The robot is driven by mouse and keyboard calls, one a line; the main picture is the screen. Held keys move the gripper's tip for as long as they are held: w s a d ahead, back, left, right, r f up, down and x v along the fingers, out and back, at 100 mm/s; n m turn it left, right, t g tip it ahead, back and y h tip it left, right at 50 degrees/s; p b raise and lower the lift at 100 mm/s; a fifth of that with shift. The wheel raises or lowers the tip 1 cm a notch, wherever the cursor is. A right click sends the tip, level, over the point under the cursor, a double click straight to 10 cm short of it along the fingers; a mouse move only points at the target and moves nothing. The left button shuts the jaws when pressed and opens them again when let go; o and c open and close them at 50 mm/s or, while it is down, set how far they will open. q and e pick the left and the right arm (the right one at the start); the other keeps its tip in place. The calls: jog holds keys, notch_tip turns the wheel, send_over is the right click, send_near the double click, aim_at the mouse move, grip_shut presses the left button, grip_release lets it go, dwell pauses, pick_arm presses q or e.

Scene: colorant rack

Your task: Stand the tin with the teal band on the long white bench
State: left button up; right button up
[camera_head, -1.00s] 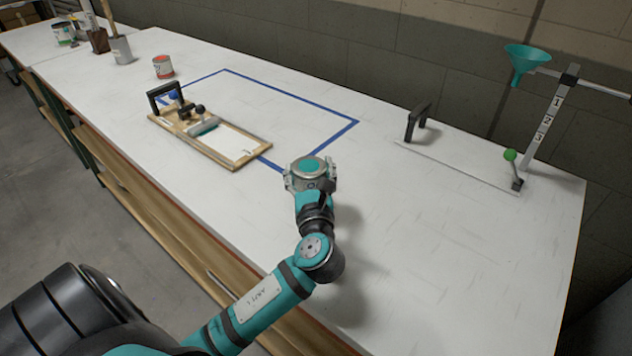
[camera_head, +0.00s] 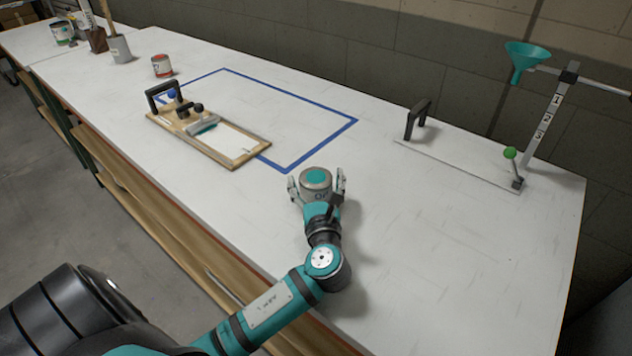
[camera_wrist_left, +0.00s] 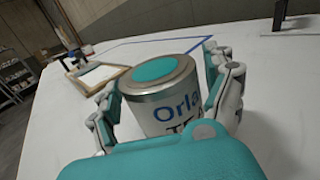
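A silver tin (camera_head: 316,180) with a teal disc on its lid stands upright, apparently on the long white bench (camera_head: 430,260), just in front of the blue taped outline. In the left wrist view the tin (camera_wrist_left: 163,95) shows blue lettering starting "Orla" on a pale label; its lower part is hidden by my gripper. My left gripper (camera_head: 317,186) is open around the tin, one finger on each side, with gaps showing in the head view. It also shows in the left wrist view (camera_wrist_left: 165,100). My right gripper is not in view.
A wooden-framed board with a black handle (camera_head: 215,140) lies left of the tin. A red-banded tin (camera_head: 162,66) and several containers stand farther back. A clear plate with a black handle (camera_head: 455,165) and a stand with a teal funnel (camera_head: 527,60) are at right.

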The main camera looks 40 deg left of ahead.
pick_arm(q)
jog(key=shift+o, duration=0.2)
jog(key=shift+r, duration=0.15)
jog(key=v, duration=1.2)
jog(key=shift+d+b, duration=0.1)
jog(key=shift+b, duration=0.3)
